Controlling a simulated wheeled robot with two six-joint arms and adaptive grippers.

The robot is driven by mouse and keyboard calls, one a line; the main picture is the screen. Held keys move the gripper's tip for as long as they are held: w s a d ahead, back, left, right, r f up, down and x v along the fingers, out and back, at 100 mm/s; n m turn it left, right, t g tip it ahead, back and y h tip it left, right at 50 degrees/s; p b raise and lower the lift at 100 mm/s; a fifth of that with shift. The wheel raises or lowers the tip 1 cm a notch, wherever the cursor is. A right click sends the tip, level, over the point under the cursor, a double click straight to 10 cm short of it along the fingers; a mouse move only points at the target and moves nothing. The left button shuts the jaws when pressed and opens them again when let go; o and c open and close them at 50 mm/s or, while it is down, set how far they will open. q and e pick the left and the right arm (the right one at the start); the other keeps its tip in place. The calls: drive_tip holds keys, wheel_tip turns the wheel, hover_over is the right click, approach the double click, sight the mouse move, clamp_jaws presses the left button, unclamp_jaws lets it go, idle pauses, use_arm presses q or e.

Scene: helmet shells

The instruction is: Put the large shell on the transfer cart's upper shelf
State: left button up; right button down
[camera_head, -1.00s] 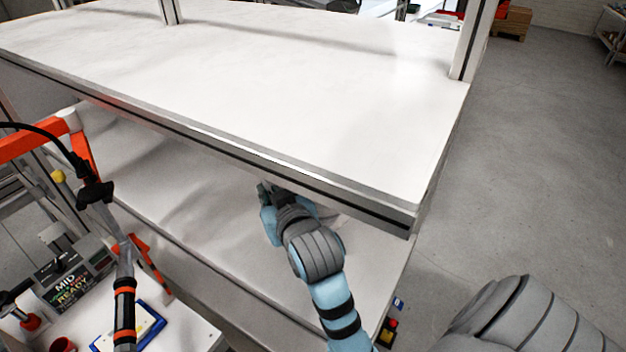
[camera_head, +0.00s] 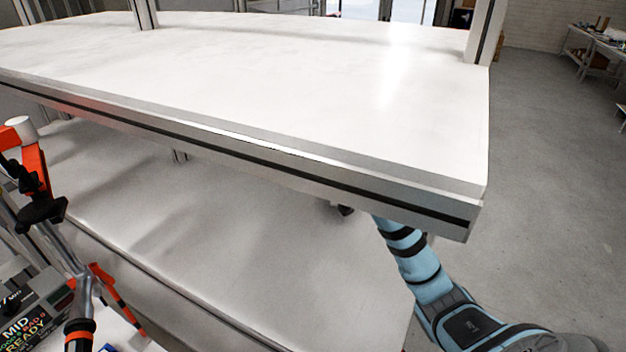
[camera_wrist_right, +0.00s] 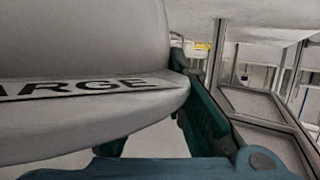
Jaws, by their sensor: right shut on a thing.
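The large shell (camera_wrist_right: 90,115) is pale grey and rounded, with a dark-lettered label ending in "ARGE", and fills the left of the right wrist view. My right gripper (camera_wrist_right: 196,108) has teal fingers and is shut on the shell's edge. In the head view my right arm passes under the upper deck, which hides the shell and most of the gripper. A white upper deck (camera_head: 270,80) with a metal edge is empty; whether it is the transfer cart's upper shelf I cannot tell. My left gripper is not in view.
A lower white deck (camera_head: 230,250) lies under the upper one, with bare surface in view. Metal posts (camera_head: 484,35) rise from the upper deck. An orange-and-black stand (camera_head: 30,180) and a "MID READY" box (camera_head: 30,310) are at left. Clear floor (camera_head: 560,170) lies at right.

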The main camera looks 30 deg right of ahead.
drive_tip(key=shift+s+f+b, duration=0.2)
drive_tip(key=shift+f+b, duration=0.1)
drive_tip(key=shift+f, duration=0.2)
drive_tip(key=shift+s+f+b, duration=0.15)
drive_tip(key=shift+f+b, duration=0.1)
drive_tip(key=shift+f, duration=0.25)
drive_tip(key=shift+s+d+r, duration=0.1)
drive_tip(key=shift+r, duration=0.05)
drive_tip(key=c, duration=1.9)
unclamp_jaws()
drive_tip(key=shift+w+d, duration=0.1)
drive_tip(key=shift+w, duration=0.2)
drive_tip(key=shift+c, duration=0.2)
drive_tip(key=o, duration=0.3)
drive_tip(key=shift+w+p, duration=0.1)
drive_tip(key=shift+p, duration=0.2)
drive_tip(key=shift+o, duration=0.2)
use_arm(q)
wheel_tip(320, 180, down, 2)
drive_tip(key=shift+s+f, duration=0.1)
use_arm(e)
drive_tip(key=shift+s+r, duration=0.1)
drive_tip(key=shift+s, duration=0.15)
